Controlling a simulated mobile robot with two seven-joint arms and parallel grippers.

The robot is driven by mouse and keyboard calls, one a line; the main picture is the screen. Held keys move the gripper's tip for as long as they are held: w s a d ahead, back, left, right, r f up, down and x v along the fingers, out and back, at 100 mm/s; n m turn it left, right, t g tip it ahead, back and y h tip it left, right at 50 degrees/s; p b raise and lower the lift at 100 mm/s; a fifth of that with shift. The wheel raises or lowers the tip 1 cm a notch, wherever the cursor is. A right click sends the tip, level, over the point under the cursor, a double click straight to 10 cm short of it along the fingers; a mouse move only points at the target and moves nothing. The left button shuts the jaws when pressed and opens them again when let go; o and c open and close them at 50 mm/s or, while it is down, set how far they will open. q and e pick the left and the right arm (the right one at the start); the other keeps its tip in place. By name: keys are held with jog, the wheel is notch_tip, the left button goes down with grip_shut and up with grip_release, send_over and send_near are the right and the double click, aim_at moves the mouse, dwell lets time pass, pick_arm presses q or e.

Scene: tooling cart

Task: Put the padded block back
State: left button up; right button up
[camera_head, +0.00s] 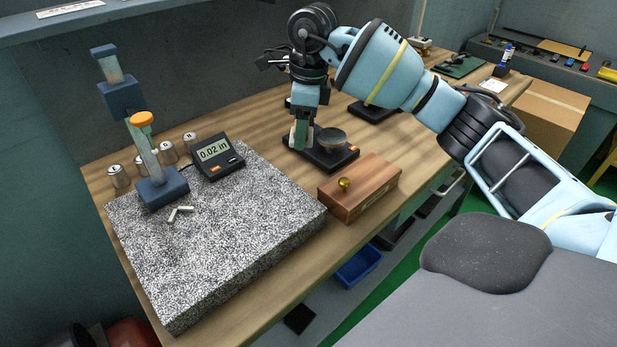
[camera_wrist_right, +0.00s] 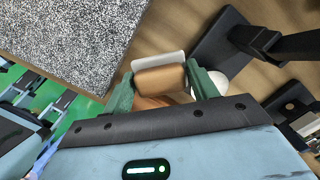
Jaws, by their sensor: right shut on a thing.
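The padded block (camera_wrist_right: 160,79) shows in the right wrist view as a tan-brown piece with a pale grey-white layer along one edge. My right gripper (camera_head: 301,138) has its green fingers on either side of the block and is shut on it. My left gripper is not in view.
A speckled granite plate (camera_head: 230,228) carries a blue gauge stand (camera_head: 158,188) and a digital readout (camera_head: 214,155). Several metal weights (camera_head: 168,152) stand behind it. A wooden box (camera_head: 360,188) with a brass knob sits at the bench's front edge. Another black base (camera_head: 371,112) stands further back.

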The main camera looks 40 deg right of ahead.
aim_at(301, 175)
jog(key=shift+d, duration=0.1)
jog(key=shift+f, duration=4.95)
jog(key=shift+f, duration=0.15)
jog(key=o, duration=0.7)
jog(key=shift+c, duration=0.2)
jog(key=r, duration=0.8)
jog(key=s+d+r, duration=0.1)
jog(key=r, duration=0.3)
jog(key=shift+r, duration=0.1)
